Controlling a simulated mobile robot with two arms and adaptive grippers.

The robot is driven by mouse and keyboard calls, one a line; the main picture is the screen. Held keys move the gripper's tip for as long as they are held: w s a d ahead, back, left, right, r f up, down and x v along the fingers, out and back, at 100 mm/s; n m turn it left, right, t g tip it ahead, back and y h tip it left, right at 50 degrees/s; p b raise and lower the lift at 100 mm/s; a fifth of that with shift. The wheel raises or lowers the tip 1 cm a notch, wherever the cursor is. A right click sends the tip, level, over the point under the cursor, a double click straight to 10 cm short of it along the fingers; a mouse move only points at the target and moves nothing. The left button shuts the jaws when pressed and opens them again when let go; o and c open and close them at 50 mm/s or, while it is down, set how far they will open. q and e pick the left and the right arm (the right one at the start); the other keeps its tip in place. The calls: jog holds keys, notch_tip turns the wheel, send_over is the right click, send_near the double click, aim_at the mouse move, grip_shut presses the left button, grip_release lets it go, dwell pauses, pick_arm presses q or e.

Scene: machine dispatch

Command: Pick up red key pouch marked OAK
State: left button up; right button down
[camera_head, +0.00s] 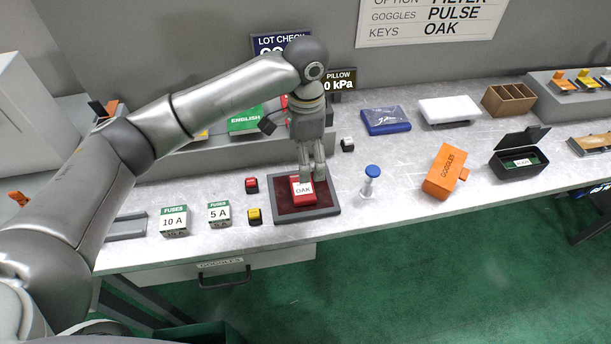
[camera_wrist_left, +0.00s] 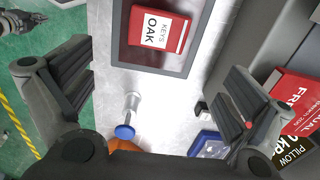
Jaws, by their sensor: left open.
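The red key pouch marked OAK (camera_head: 301,194) lies flat on a dark grey tray with a dark red inset (camera_head: 285,205). The wrist view shows the pouch (camera_wrist_left: 178,38) near the top, with a white label reading KEYS OAK, inside the tray's frame (camera_wrist_left: 150,68). My left gripper (camera_head: 313,179) points down over the pouch in the head view, its fingertips close above it and partly covering it. In the wrist view its two fingers (camera_wrist_left: 158,88) are spread wide with nothing between them gripped. I cannot tell whether the fingertips touch the pouch.
A blue-capped vial (camera_head: 371,180) stands right of the tray. Red (camera_head: 252,185) and yellow (camera_head: 254,216) blocks and fuse boxes (camera_head: 174,220) are left of it. An orange goggles case (camera_head: 445,172) and a black box (camera_head: 519,160) lie farther right. A raised shelf is behind.

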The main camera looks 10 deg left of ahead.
pick_arm(q)
send_over(306, 186)
jog(key=f, duration=0.4)
jog(key=shift+s+f+p, duration=0.15)
jog(key=shift+s+p, duration=0.1)
jog(key=shift+p, duration=0.15)
jog(key=shift+w+f, duration=0.1)
jog(key=shift+f, duration=0.15)
notch_tip(306, 186, down, 4)
jog(key=shift+w+f+p, duration=0.15)
jog(key=shift+f+p, duration=0.1)
jog(key=shift+p, duration=0.75)
jog(key=shift+f, duration=0.2)
jog(key=c, duration=1.2)
jog(key=shift+o, duration=0.2)
pick_arm(e)
jog(key=s+r, duration=0.3)
jog(key=shift+s+d, duration=0.15)
jog(key=shift+d, duration=0.1)
jog(key=shift+f, duration=0.1)
